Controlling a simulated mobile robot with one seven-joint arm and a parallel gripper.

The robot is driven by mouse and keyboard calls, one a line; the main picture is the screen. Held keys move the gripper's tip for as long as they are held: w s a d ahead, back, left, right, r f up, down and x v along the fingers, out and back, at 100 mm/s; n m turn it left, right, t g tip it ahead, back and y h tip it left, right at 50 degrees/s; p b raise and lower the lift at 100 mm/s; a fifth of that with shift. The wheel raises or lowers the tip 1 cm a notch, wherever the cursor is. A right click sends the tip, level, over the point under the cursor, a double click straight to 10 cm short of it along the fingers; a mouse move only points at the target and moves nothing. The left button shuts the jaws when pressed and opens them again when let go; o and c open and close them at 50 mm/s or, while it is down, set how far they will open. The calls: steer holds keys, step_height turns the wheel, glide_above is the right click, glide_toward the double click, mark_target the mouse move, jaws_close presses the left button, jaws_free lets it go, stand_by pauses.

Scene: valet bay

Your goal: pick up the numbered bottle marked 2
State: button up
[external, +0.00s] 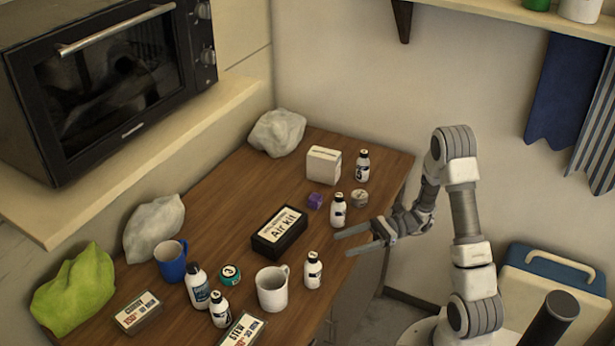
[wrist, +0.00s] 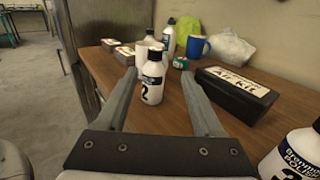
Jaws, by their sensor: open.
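The bottle marked 2 (wrist: 152,82) is white with a dark cap and a dark label, and stands upright on the brown table. In the wrist view it shows beyond and between my open fingertips. In the external view it appears to be the white bottle (external: 313,271) right of the white mug, its number too small to read. My gripper (external: 344,244) is open and empty above the table's right edge, a little apart from that bottle. In the wrist view the fingers of my gripper (wrist: 158,78) spread on either side of it.
The black Air kit box (external: 279,231) lies behind the bottle. A white mug (external: 272,290) stands close on its left. Another white bottle (external: 338,211) stands near my gripper; it shows at the lower right of the wrist view (wrist: 295,155). More bottles stand at the left front.

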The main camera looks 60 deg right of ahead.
mark_target(309, 255)
steer(key=x, duration=0.8)
steer(key=shift+w+a, duration=0.25)
steer(key=shift+a, duration=0.1)
steer(key=shift+s+a+r+x, duration=0.1)
steer(key=shift+s+x, duration=0.05)
steer(key=shift+x, duration=1.2)
steer(key=shift+s+a+r+x, duration=0.1)
steer(key=shift+s+x, duration=0.05)
steer(key=shift+x, duration=1.15)
jaws_close()
